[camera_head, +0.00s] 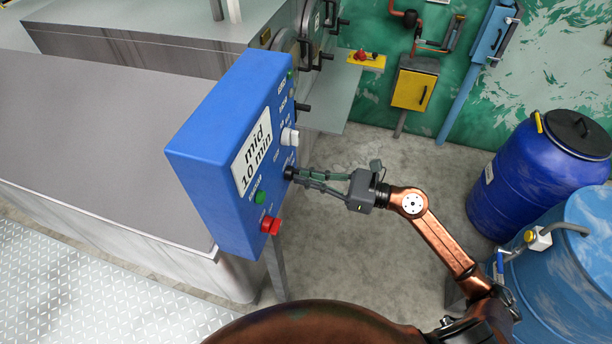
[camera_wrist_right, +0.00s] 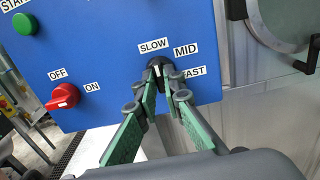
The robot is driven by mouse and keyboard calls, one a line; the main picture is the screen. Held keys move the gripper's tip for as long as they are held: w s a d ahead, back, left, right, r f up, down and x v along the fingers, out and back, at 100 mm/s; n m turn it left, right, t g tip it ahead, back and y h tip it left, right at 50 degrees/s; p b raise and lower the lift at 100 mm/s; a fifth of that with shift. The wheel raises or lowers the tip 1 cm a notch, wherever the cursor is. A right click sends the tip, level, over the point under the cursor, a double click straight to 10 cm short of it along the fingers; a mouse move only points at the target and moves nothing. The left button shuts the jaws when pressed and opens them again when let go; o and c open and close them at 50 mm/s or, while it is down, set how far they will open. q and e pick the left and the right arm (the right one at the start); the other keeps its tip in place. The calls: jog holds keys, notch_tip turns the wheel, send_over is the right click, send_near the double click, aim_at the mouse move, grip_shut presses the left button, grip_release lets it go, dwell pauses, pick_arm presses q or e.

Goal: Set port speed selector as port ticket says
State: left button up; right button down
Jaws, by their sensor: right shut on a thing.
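The blue control box (camera_head: 215,150) carries a white ticket (camera_head: 252,158) that reads "mid 10 min". In the right wrist view, the black speed selector knob (camera_wrist_right: 155,64) sits among the labels SLOW, MID and FAST. SLOW is above it, MID to its upper right and FAST to its right. My right gripper (camera_head: 294,174) reaches the box face from the right. It is shut on the knob, with its green-padded fingers (camera_wrist_right: 164,82) at either side. The fingers cover much of the knob, and I cannot tell which label it points to. My left gripper is not in view.
Near the selector are a red OFF/ON switch (camera_wrist_right: 63,97) and a green start button (camera_wrist_right: 24,24). A large metal machine (camera_head: 90,120) stands behind the box. Blue drums (camera_head: 530,180) stand at the right. The floor between is clear.

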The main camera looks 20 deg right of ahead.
jog(key=shift+m+p, duration=4.75)
jog(key=shift+m, duration=1.15)
jog(key=c, duration=2)
grip_release()
jog(key=shift+c, duration=0.2)
